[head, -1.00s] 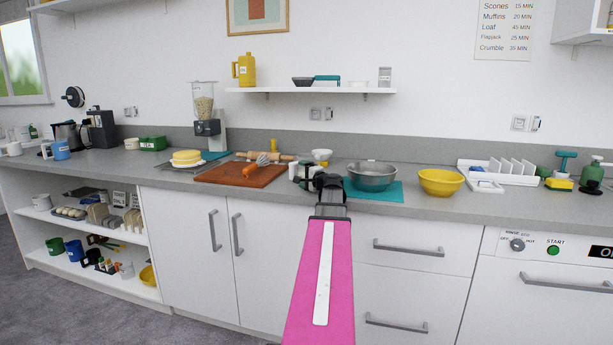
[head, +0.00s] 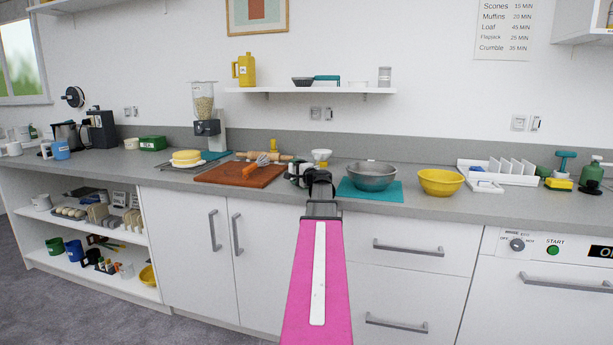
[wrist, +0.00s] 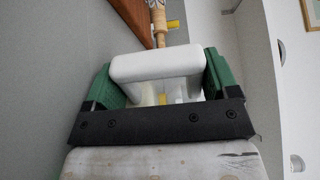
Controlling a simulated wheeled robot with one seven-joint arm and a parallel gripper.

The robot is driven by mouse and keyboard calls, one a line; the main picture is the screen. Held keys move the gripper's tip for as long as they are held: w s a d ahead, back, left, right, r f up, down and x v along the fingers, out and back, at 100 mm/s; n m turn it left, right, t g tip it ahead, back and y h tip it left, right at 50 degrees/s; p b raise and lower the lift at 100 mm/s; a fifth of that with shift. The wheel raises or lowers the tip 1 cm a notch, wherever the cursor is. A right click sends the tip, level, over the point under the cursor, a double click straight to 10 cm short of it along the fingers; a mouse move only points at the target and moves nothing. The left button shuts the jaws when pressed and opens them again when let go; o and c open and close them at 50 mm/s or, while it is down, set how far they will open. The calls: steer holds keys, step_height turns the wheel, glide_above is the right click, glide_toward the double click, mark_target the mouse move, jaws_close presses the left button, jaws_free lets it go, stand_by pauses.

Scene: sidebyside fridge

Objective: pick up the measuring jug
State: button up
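A white object with a loop-like shape (wrist: 155,65) fills the space between the green fingers of my gripper (wrist: 160,88) in the wrist view. It could be the measuring jug, but I cannot tell for sure. The fingers are wide apart on either side of it, and whether they touch it is unclear. In the head view my gripper (head: 302,170) is over the counter, between the chopping board and the grey bowl. My own arm and wrist hide much of what lies there. A yellow jug (head: 244,69) stands on the wall shelf, well away from my gripper.
The wooden chopping board (head: 240,175) with a whisk lies left of my gripper, and a rolling pin (head: 280,157) is behind it. A grey bowl (head: 372,177) on a teal mat and a yellow bowl (head: 440,182) stand to the right. A small white-topped item (head: 321,154) stands close behind.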

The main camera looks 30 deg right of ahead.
steer(key=shift+r, duration=0.1)
steer(key=shift+r, duration=0.55)
step_height(320, 180, up, 2)
steer(key=shift+r, duration=0.1)
steer(key=s+a+r, duration=0.7)
steer(key=a, duration=0.2)
steer(key=shift+s+r, duration=0.15)
steer(key=shift+r, duration=0.1)
steer(key=o, duration=0.3)
steer(key=shift+c, duration=0.6)
